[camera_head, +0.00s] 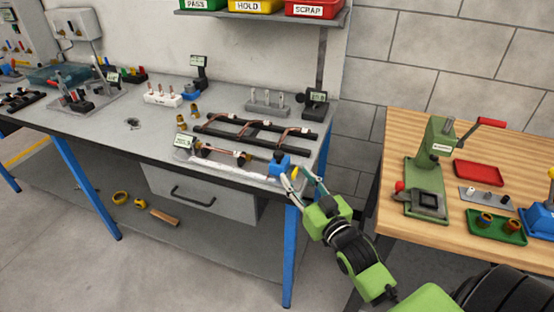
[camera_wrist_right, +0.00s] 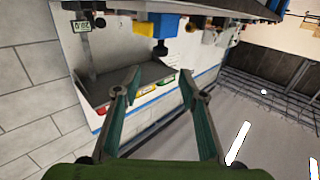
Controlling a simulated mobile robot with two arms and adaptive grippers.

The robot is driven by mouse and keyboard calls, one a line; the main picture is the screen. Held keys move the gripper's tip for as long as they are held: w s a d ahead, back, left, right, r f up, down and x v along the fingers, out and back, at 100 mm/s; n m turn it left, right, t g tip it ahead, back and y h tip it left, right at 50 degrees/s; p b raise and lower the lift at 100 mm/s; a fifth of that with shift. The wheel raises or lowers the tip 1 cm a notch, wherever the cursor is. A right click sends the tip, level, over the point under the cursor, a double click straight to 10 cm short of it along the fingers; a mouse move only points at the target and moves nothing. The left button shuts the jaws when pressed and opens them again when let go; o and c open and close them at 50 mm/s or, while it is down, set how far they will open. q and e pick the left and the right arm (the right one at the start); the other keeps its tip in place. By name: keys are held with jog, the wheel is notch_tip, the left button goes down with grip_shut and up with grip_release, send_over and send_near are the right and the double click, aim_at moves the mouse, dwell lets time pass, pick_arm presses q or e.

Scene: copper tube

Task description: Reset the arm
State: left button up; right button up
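My right gripper (camera_head: 299,176) is at the front right corner of the grey workbench (camera_head: 228,110). In the right wrist view its two fingers (camera_wrist_right: 160,80) are spread apart, with nothing between them. A blue block (camera_head: 280,160) sits at the bench's front right corner, close to the fingertips in the head view. In the right wrist view a blue block (camera_wrist_right: 165,24) with a black knob lies beyond the fingertips, apart from them. A copper tube (camera_head: 222,151) lies along the front of the bench, left of the blue block. My left gripper is not in view.
A black rack (camera_head: 255,131) with copper-coloured pieces stands behind the tube. A wooden table (camera_head: 400,128) at right carries a green press (camera_head: 432,150), a red tray (camera_head: 479,174) and a green tray (camera_head: 496,227). A shelf with bins (camera_head: 256,5) hangs above the bench.

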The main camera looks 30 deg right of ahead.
jog(key=s+a+f+n+g+y, duration=0.1)
jog(key=s+a+f+n+g, duration=0.1)
jog(key=s+a+f+g, duration=0.9)
jog(key=s+a+f+n+g, duration=0.1)
jog(key=s+f+g, duration=0.15)
jog(key=s, duration=0.55)
jog(key=s+a+f+g, duration=0.1)
jog(key=s+a+f, duration=0.15)
jog(key=s, duration=0.45)
notch_tip(320, 180, down, 26)
jog(key=s+g, duration=0.1)
jog(key=s, duration=0.1)
jog(key=s+d+f, duration=0.1)
jog(key=s+f, duration=0.7)
jog(key=s+d+f+g, duration=0.1)
jog(key=s+d+f, duration=0.1)
jog(key=s+f, duration=0.7)
jog(key=shift+s+d+f, duration=0.2)
jog(key=shift+s+d, duration=0.05)
jog(key=shift+d, duration=0.05)
